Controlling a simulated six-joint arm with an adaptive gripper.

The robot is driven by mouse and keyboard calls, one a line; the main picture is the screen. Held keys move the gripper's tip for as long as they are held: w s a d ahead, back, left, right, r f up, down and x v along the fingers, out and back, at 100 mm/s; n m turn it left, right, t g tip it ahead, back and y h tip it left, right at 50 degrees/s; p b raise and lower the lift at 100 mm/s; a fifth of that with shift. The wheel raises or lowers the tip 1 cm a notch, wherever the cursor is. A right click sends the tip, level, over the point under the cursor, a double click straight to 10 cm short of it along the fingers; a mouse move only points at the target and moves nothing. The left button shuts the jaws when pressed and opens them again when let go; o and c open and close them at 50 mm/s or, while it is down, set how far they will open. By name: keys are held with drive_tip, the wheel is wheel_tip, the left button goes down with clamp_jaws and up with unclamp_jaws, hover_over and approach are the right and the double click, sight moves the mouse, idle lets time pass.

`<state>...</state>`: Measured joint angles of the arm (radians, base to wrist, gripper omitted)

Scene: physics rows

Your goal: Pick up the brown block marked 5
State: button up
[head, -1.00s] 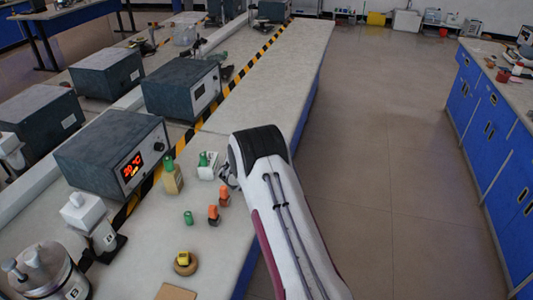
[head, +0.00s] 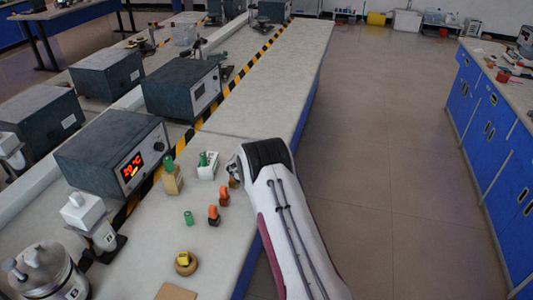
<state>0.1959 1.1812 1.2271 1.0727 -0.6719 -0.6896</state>
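No block with a readable 5 shows in the head view. A small brown-orange piece (head: 233,183) shows just below my gripper (head: 233,170); I cannot tell whether they touch or whether this is the marked block. My gripper is low over the bench's right side, largely hidden by my own wrist, and its fingers are too small to read. A tan block (head: 172,184) with a green cylinder (head: 169,164) on it stands to the left. A flat brown square (head: 176,292) lies at the bottom edge of the view.
A white holder (head: 207,167) with a green tube stands just left of my gripper. Two orange-and-dark pieces (head: 223,195) (head: 213,215), a green cylinder (head: 188,217) and a yellow cube (head: 184,257) on a round wooden base stand nearer. The bench (head: 275,90) beyond is clear.

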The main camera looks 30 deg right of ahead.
idle(0.4)
clamp_jaws()
drive_tip(key=shift+r, duration=0.2)
drive_tip(key=shift+r, duration=4.8)
